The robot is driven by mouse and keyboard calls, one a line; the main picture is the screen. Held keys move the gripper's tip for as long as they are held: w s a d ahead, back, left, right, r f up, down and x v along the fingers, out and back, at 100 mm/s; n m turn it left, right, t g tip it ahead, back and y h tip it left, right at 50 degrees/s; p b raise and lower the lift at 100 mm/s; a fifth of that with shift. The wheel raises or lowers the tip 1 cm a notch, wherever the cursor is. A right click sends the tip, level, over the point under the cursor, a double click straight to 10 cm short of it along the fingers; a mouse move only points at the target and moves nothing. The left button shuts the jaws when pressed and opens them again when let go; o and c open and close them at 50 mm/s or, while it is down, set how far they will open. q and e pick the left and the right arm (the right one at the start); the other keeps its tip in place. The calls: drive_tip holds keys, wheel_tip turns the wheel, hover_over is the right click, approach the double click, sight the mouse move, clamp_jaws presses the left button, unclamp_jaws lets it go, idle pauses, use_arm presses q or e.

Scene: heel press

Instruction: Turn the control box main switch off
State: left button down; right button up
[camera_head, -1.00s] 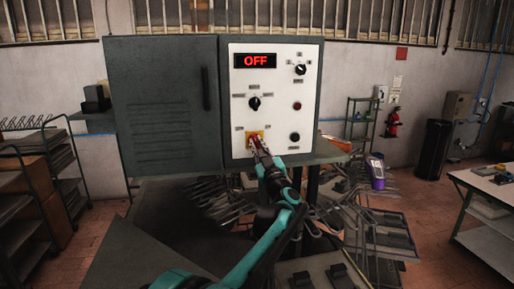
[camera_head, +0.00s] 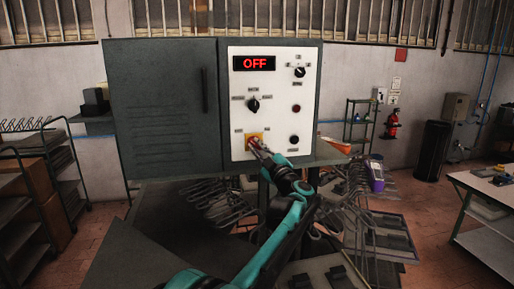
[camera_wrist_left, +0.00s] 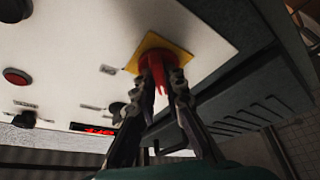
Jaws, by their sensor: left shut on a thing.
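The control box (camera_head: 160,110) is a dark green cabinet with a white panel (camera_head: 275,85). Its red display (camera_head: 254,63) reads OFF. The main switch (camera_head: 254,139) is a red knob on a yellow square plate at the panel's lower left. My left gripper (camera_head: 258,146) is at this switch and partly covers it. In the left wrist view the fingers of my left gripper (camera_wrist_left: 165,85) are shut around the red knob (camera_wrist_left: 157,68), on the yellow plate (camera_wrist_left: 178,52). My right gripper is not in view.
The panel also has a black selector (camera_head: 253,104), another black knob (camera_head: 299,72), a dark red button (camera_head: 296,108) and a black button (camera_head: 294,139). Racks with metal parts (camera_head: 375,225) stand below right. An orange object (camera_head: 337,145) and a purple container (camera_head: 376,176) are to the right.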

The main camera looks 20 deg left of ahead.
use_arm(q)
drive_tip(key=c, duration=1.6)
unclamp_jaws()
drive_tip(key=shift+w, duration=0.1)
drive_tip(key=v, duration=1.2)
drive_tip(key=shift+f, duration=0.1)
